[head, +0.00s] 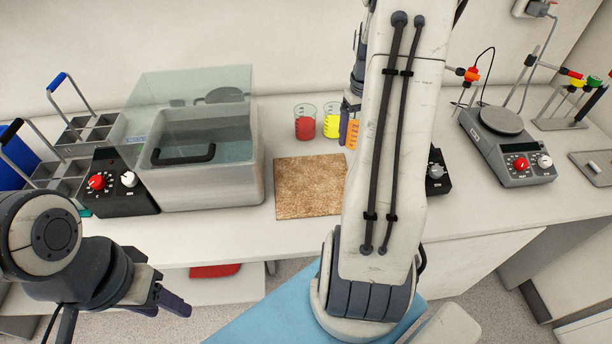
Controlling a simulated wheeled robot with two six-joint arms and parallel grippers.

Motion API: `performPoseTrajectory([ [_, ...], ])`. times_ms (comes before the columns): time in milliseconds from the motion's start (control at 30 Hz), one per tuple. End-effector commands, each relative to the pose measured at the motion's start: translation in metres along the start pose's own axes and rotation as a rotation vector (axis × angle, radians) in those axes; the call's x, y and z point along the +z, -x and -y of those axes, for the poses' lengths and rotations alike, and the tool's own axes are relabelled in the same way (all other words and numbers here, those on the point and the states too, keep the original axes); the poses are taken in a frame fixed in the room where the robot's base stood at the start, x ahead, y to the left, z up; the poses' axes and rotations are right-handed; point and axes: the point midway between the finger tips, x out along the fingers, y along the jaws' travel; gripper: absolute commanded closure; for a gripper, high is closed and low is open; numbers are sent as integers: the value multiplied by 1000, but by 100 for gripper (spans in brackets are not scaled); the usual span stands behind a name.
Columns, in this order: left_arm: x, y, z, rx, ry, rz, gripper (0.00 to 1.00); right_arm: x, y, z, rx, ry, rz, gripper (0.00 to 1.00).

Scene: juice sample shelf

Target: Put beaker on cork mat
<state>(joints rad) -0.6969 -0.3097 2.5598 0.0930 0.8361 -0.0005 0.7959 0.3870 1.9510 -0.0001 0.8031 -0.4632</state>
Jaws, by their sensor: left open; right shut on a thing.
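The cork mat (308,187) lies bare on the bench, its right edge hidden behind my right arm. My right gripper (348,118) is shut on a beaker of orange liquid (352,133), beyond the mat's back right corner. My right arm hides much of this grip, and whether the beaker touches the bench cannot be told. A beaker of red liquid (305,126) and one of yellow liquid (331,124) stand behind the mat. My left gripper (165,303) is open and empty, low in front of the bench.
A water bath (205,183) with a raised clear lid stands left of the mat. A black control box (122,190) and bottle carriers (85,133) are further left. A hotplate stirrer (508,150) stands to the right. The bench in front of the mat is clear.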

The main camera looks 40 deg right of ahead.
Motion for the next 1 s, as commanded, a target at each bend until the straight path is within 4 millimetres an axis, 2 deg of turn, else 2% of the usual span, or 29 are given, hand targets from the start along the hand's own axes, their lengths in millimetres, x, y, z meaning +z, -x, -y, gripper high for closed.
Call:
performPoseTrajectory([
  [133, 0, 4, 0, 0, 0, 0, 50, 3, -8, 13, -2, 6, 3, 90],
  [400, -1, 17, -1, 0, 0, 0, 50, 5, -42, 72, -2, 8, 6, 90],
  [600, -1, 23, -2, 0, 1, 0, 50, 5, -63, 104, -1, 5, 3, 90],
  [767, -1, 24, -2, 0, 1, 0, 50, 5, -70, 113, 0, 1, 1, 90],
  [1000, -2, 32, -2, 0, 1, 0, 50, 6, -100, 113, -1, 0, 5, 90],
])
